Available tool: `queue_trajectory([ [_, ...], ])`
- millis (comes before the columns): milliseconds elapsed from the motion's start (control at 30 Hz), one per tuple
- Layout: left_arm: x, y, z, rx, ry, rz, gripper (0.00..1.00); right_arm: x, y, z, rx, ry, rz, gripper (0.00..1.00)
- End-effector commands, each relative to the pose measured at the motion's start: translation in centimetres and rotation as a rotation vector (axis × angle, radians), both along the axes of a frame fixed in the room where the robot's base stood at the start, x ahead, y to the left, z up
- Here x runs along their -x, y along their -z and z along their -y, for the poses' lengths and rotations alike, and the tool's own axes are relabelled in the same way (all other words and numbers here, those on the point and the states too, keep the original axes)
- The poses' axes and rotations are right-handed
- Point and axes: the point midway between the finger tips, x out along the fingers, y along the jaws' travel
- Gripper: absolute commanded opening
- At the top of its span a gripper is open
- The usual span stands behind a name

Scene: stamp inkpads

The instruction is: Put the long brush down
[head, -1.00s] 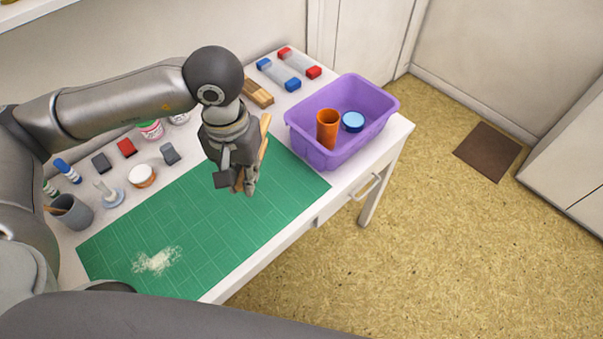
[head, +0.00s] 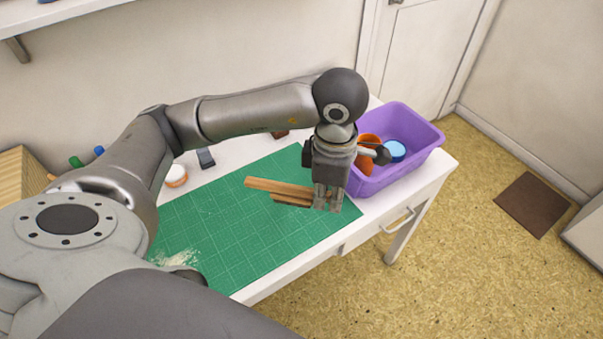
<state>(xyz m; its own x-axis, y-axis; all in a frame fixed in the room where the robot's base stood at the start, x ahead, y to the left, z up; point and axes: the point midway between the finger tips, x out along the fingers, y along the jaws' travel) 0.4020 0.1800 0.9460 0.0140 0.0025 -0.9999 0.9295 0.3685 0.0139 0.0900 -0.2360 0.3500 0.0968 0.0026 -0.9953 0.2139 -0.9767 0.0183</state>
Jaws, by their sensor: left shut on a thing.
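My left gripper (head: 328,203) points down over the right end of the green cutting mat (head: 230,225). It is shut on the long brush (head: 272,185), whose wooden body sticks out to the left from the fingers, roughly level. A second brown wooden edge shows just below it, and I cannot tell whether it is part of the brush. The brush's right end is hidden by the fingers. I cannot tell whether the brush touches the mat. My right gripper is out of view.
A purple bin (head: 412,165) stands just right of the gripper, holding an orange cup (head: 369,143) and a blue round lid (head: 396,151). Pale crumbs (head: 177,258) lie at the mat's lower left. A white-and-orange jar (head: 176,175) and a grey block (head: 206,157) stand behind the mat.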

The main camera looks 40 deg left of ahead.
Motion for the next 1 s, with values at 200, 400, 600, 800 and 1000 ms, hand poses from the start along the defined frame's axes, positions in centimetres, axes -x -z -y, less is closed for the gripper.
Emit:
queue_trajectory([
  [200,-0.3,1.0,0.2,0.009,-0.438,-0.004,0.0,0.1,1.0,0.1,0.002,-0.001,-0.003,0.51],
  [400,-0.5,1.5,0.2,0.011,-0.708,-0.007,0.0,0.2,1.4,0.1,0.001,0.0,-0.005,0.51],
  [600,-1.2,1.9,-0.3,0.012,-0.804,-0.01,0.0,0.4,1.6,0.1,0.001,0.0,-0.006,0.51],
  [800,-4.7,3.9,-2.7,0.01,-0.811,-0.015,0.0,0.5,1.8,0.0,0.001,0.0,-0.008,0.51],
  [1000,-8.5,6.0,-5.2,0.01,-0.807,-0.014,0.0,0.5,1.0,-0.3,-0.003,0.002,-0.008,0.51],
])
